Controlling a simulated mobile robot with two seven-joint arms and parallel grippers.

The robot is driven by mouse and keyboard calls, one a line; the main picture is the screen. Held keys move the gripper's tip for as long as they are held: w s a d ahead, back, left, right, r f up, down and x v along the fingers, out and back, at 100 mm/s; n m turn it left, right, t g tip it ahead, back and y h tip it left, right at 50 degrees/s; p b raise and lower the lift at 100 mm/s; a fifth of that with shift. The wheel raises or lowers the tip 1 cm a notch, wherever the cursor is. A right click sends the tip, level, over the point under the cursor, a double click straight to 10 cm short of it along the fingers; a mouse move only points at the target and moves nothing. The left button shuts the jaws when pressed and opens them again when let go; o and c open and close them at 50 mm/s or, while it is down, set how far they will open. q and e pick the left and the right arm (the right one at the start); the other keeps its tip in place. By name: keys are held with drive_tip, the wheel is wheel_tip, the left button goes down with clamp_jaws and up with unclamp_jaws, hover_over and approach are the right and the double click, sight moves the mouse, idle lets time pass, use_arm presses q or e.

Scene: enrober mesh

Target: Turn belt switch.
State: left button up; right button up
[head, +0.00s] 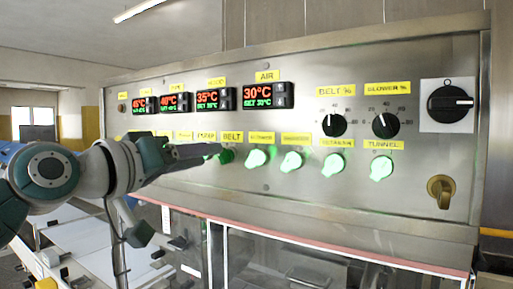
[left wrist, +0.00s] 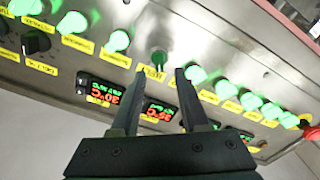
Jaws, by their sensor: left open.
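The belt switch (head: 227,156) is a green knob under the yellow BELT label (head: 232,137) on the steel control panel, partly hidden by my gripper in the head view. In the left wrist view the belt switch (left wrist: 159,60) looks dark green, dimmer than the brightly lit knobs beside it. My left gripper (head: 214,150) reaches in from the left, close to the panel. In the left wrist view its two fingers (left wrist: 160,74) are apart, with the switch showing in line with the gap between them. I cannot tell whether they touch it. My right gripper is not in view.
Lit green knobs (head: 256,158) sit close on the right of the belt switch, in a row. Temperature displays (head: 263,95) are above, black dials (head: 334,125) and a main rotary switch (head: 450,104) at right. A red-edged glazed enclosure (head: 300,245) lies below the panel.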

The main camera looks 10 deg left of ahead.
sight(224, 156)
use_arm(q)
drive_tip(key=shift+x, duration=1.65)
drive_tip(key=shift+c, duration=0.2)
clamp_jaws()
